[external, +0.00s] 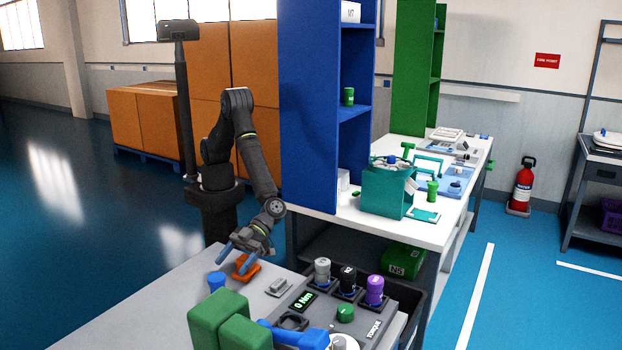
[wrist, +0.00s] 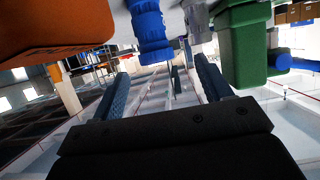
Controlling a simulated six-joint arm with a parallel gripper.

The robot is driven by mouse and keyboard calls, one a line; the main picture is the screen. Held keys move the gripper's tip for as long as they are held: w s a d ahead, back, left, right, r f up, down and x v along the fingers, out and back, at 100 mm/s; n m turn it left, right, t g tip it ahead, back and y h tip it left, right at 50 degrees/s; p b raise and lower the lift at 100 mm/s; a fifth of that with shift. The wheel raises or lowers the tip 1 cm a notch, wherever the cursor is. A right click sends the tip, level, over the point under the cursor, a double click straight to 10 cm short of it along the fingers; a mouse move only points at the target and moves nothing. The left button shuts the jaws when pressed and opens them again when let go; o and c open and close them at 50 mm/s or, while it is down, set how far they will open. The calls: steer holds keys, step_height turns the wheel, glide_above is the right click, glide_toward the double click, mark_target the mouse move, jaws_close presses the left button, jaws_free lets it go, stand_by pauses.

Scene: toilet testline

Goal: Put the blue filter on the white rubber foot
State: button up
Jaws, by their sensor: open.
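The blue filter, a small blue cylinder (external: 216,281), stands upright on the grey bench in the external view. In the wrist view the ribbed blue cylinder (wrist: 150,30) is at top centre, beyond my fingertips and apart from them. My gripper (external: 234,259) is low over the bench, open and empty, with its blue fingers spread; both fingers show in the wrist view (wrist: 160,67). I cannot tell for sure which thing is the white rubber foot. A white round piece (external: 341,343) is cut off at the bottom edge, and a small light grey piece (external: 279,287) lies on the bench.
An orange part (external: 246,268) lies right beside my fingers. Green blocks (external: 219,318) stand in front, with a blue part (external: 292,334) next to them. A torque unit (external: 345,312) with several coloured knobs stands to the right. The bench left of the filter is clear.

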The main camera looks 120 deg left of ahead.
mark_target(215, 278)
steer(key=x, duration=0.7)
steer(key=shift+s+d, duration=0.2)
steer(key=shift+s, duration=0.2)
steer(key=c, duration=1.2)
steer(key=shift+r, duration=0.1)
steer(key=shift+r, duration=0.55)
step_height(215, 278, up, 3)
steer(key=shift+f, duration=0.15)
steer(key=s+d+r, duration=0.1)
steer(key=s+r, duration=0.1)
steer(key=s, duration=0.1)
steer(key=s+d+r, duration=0.1)
steer(key=s+r, duration=0.1)
steer(key=s, duration=0.2)
steer(key=s+d+r, duration=0.1)
steer(key=s+r, duration=0.2)
steer(key=s, duration=0.1)
steer(key=shift+s, duration=0.15)
